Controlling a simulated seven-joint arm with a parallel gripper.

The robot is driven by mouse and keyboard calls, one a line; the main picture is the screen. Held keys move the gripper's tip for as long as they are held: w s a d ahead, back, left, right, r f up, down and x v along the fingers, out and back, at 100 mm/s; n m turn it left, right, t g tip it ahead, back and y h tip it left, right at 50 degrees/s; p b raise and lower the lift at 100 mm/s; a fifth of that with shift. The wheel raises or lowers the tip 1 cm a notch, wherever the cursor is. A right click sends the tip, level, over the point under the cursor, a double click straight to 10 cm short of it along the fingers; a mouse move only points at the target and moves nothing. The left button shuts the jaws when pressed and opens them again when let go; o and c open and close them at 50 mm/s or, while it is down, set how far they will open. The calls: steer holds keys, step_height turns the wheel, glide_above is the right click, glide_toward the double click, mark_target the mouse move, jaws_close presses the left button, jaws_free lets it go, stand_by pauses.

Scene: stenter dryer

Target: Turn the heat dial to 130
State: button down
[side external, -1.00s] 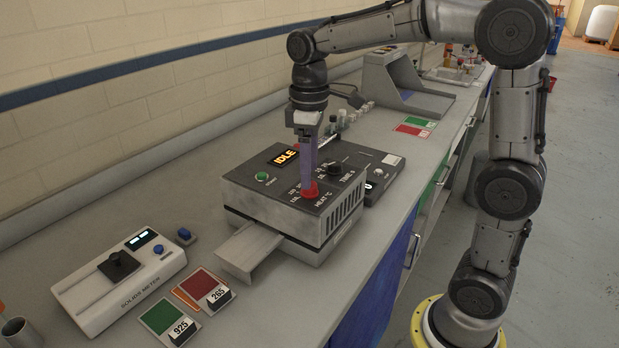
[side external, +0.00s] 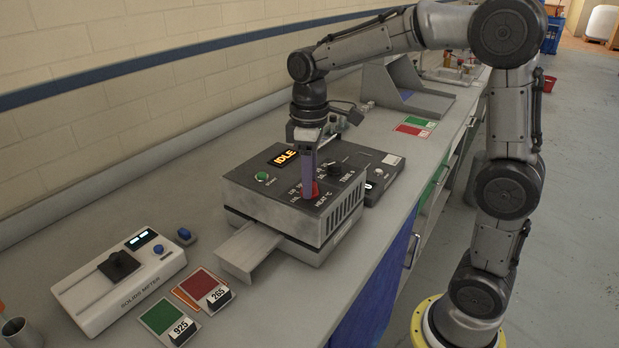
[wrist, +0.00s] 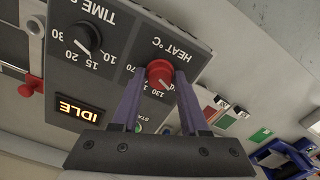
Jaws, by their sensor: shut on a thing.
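The stenter dryer (side external: 250,195) is a grey box with a dark top panel on the bench. Its red heat dial (wrist: 160,73) shows in the wrist view between my two fingers, under the label HEAT °C. The number 130 is legible close beside the dial, but I cannot tell exactly where its pointer stands. My gripper (wrist: 158,82) is shut on the red dial, with a purple finger on each side. In the side view my gripper (side external: 309,185) comes down from above and hides part of the dial. The display (side external: 284,158) reads IDLE.
The black time dial (wrist: 87,38) is beside the heat dial. A green start button (side external: 262,177) is on the same panel. A tray (side external: 250,250) sticks out at the dryer's front.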

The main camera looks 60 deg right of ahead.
steer(key=shift+m, duration=0.4)
steer(key=m, duration=0.3)
steer(key=shift+m, duration=0.3)
steer(key=shift+r+m, duration=0.1)
steer(key=shift+m, duration=2.1)
steer(key=shift+c, duration=2.1)
jaws_free()
step_height(320, 180, up, 14)
